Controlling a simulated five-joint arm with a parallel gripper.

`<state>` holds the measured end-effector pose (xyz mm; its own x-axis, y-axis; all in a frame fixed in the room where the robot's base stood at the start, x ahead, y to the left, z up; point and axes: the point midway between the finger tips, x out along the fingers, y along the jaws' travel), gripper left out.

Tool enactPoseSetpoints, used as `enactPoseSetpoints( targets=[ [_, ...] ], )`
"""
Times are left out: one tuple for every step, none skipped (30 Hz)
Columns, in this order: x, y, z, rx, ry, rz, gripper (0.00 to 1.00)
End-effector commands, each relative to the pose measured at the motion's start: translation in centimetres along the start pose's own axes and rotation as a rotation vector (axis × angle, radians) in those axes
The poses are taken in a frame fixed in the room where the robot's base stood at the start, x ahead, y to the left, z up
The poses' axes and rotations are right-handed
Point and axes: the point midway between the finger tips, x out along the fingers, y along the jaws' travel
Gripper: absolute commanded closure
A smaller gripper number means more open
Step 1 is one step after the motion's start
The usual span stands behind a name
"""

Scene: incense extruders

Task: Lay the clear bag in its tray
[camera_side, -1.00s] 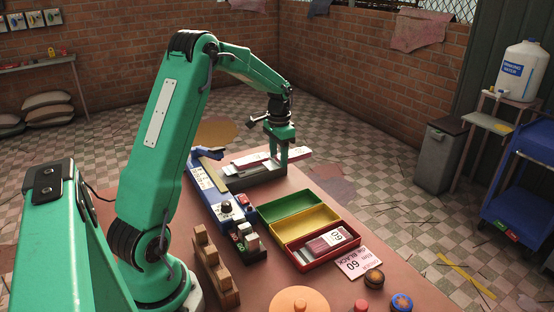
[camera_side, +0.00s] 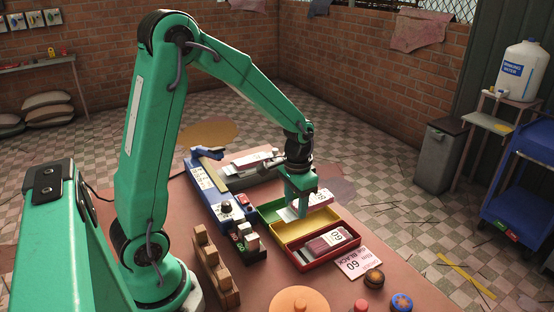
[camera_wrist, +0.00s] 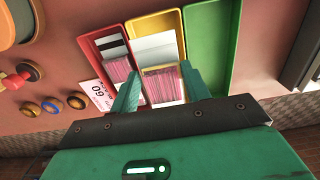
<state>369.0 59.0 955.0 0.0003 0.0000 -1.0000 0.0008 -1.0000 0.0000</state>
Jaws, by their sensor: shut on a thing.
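My gripper (camera_side: 303,200) is shut on a clear bag with pink contents and a white end. The bag (camera_wrist: 161,82) lies between the fingers (camera_wrist: 160,88) in the wrist view, over the yellow tray (camera_wrist: 157,23). In the side view the bag (camera_side: 319,198) shows partly behind the fingers, above the green and yellow trays. Whether it touches the yellow tray's floor I cannot tell. The yellow tray (camera_side: 307,243) is the middle one of three. The green tray (camera_wrist: 212,30) is empty. The red tray (camera_side: 305,266) holds a bag with pink contents and a dark band (camera_wrist: 113,50).
A white card marked 60 (camera_side: 359,263) lies beside the red tray. A blue device with a dial (camera_side: 226,206) and a wooden stepped block (camera_side: 215,265) stand to the left. A grey holder (camera_side: 246,180) with a white-topped item is behind. Round stamps (camera_side: 373,278) lie at the front right.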

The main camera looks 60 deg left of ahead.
Motion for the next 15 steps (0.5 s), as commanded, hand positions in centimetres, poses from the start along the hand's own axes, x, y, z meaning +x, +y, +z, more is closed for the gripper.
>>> enactPoseSetpoints(
  targets=[
    [0.0, 0.0, 0.0, 0.0, 0.001, 0.0, 0.77],
    [0.0, 0.0, 0.0, 0.0, 0.001, 0.0, 0.77],
    [0.0, 0.0, 0.0, 0.0, 0.0, 0.0, 0.77],
    [0.1, 0.0, 0.0, 0.0, 0.0, 0.0, 0.77],
    [0.1, 0.0, 0.0, 0.0, 0.0, 0.0, 0.77],
    [0.2, 0.0, 0.0, 0.0, 0.0, 0.0, 0.77],
    [0.2, 0.0, 0.0, 0.0, 0.0, 0.0, 0.77],
    [0.3, 0.0, 0.0, 0.0, 0.0, 0.0, 0.77],
    [0.5, 0.0, 0.0, 0.0, -0.001, 0.0, 0.77],
    [0.6, 0.0, 0.0, 0.0, -0.001, 0.0, 0.77],
    [0.7, -0.1, 0.0, 0.0, -0.001, 0.0, 0.77],
    [0.9, -0.1, 0.0, 0.0, -0.001, 0.0, 0.77],
    [1.1, -0.1, 0.0, 0.0, -0.002, 0.0, 0.77],
    [1.2, -0.1, 0.0, 0.0, -0.002, 0.0, 0.77],
    [1.4, -0.1, 0.0, 0.0, -0.003, 0.0, 0.77]
  ],
)
